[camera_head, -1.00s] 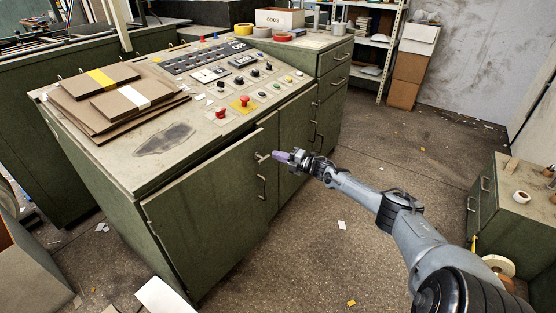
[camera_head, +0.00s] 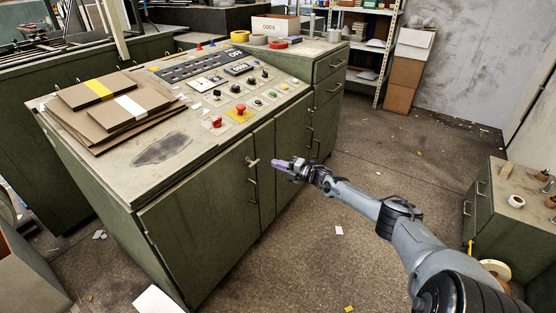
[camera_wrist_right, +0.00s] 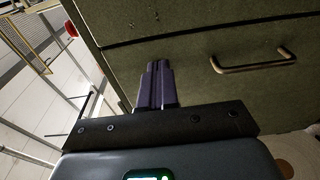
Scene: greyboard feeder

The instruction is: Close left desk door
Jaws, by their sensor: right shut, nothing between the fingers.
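The left desk door (camera_head: 203,222) is the wide green panel on the front of the control desk (camera_head: 85,180), with a metal handle (camera_head: 252,189) and a small T-shaped latch (camera_head: 252,162) near its right edge. It looks flush with the desk front, with only a thin line along its top. My right gripper (camera_head: 278,164) is shut and empty, just right of the latch and apparently apart from the door. In the right wrist view its dark fingers (camera_wrist_right: 155,85) lie together before a green panel with a brass handle (camera_wrist_right: 253,62). My left gripper is out of view.
Brown boards (camera_head: 115,125), a red button (camera_head: 241,108) and other controls are on the desk top. A low green cabinet (camera_head: 505,225) stands at the right, and shelving (camera_head: 375,45) behind. The floor (camera_head: 380,155) before the desk is mostly clear, with paper scraps.

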